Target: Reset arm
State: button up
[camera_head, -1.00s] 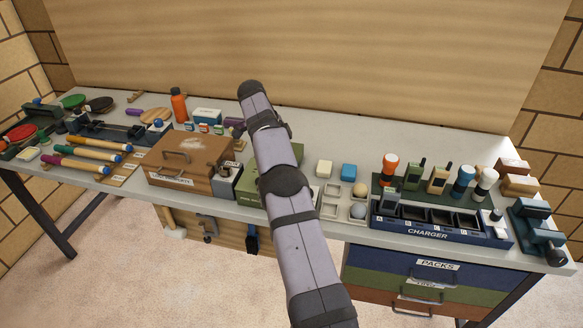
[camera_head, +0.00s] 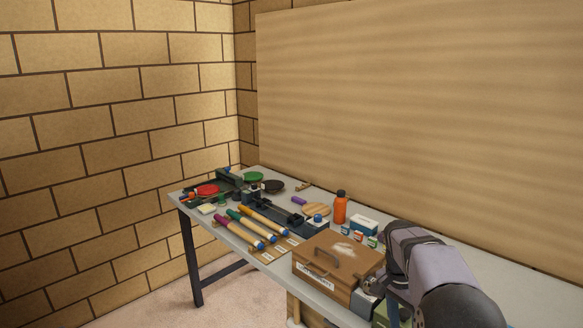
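My arm (camera_head: 440,268) rises from the bottom right corner, with its lilac link and dark joint over the right part of the bench. My gripper cannot be made out; the arm's own links block the view of its far end. A small dark part (camera_head: 373,284) shows beside the brown box, and I cannot tell what it belongs to. No held object is visible.
A brown lidded box (camera_head: 327,262) stands left of my arm, close to it in the picture. Colored-capped rollers (camera_head: 262,225), paddles (camera_head: 273,186) and a red disc (camera_head: 207,190) fill the bench's left.

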jog(key=s+a+f+n, duration=0.2)
jog(key=s+a+n, duration=0.2)
jog(key=s, duration=0.4)
jog(key=s+a+f+n+y, duration=0.1)
jog(key=s+a+f+n, duration=0.1)
jog(key=s+a+n, duration=0.2)
jog(key=s+a+f+n+y, duration=0.1)
jog(key=s+a+n, duration=0.3)
jog(key=s, duration=0.7)
jog(key=shift+s+f+t, duration=0.35)
jog(key=shift+f+t, duration=0.05)
jog(key=shift+f, duration=0.4)
jog(key=shift+c, duration=0.4)
